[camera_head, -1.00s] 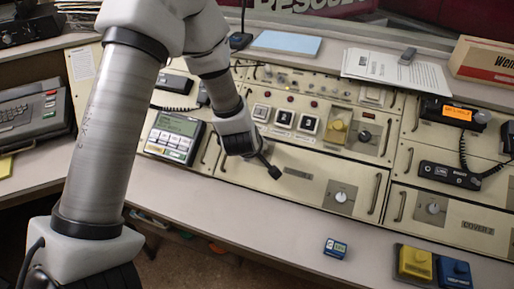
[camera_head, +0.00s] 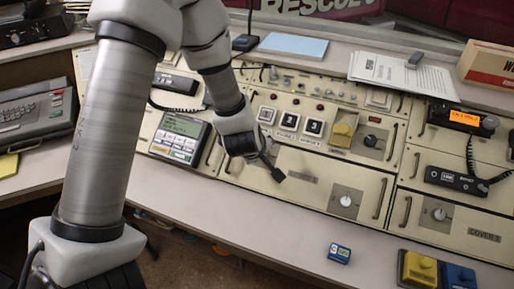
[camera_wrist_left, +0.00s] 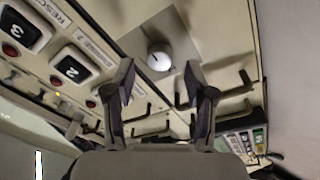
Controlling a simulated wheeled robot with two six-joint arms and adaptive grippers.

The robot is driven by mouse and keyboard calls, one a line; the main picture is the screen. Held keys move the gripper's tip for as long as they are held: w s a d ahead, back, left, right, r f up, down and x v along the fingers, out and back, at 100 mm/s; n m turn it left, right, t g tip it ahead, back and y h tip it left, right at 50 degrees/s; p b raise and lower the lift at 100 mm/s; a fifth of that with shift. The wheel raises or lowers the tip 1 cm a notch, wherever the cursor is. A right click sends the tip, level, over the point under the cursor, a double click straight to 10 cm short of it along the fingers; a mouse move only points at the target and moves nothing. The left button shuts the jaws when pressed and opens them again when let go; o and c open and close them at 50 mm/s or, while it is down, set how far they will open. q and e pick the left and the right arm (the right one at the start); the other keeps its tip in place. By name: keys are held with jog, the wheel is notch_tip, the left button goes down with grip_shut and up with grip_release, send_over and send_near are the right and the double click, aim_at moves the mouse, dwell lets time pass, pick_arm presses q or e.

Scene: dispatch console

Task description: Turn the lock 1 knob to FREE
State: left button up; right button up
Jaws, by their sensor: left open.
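A round white knob on a square grey plate (camera_head: 346,201) sits on the lower cover panel, right of centre in the head view. I take it as the lock 1 knob; its markings are too small to read. A white knob (camera_wrist_left: 159,57) on a grey plate also shows ahead in the left wrist view, beyond and between the fingertips, not touched. My left gripper (camera_head: 272,168) hangs above the panel, left of the knob. In the wrist view it is open and empty (camera_wrist_left: 161,82). My right gripper is not in view.
A similar knob (camera_head: 439,214) sits on the COVER 2 panel. Handles (camera_head: 380,198) stick out. A small blue box (camera_head: 339,253) lies on the front ledge.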

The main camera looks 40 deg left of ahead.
pick_arm(q)
jog(key=v, duration=0.9)
jog(key=shift+s, duration=0.15)
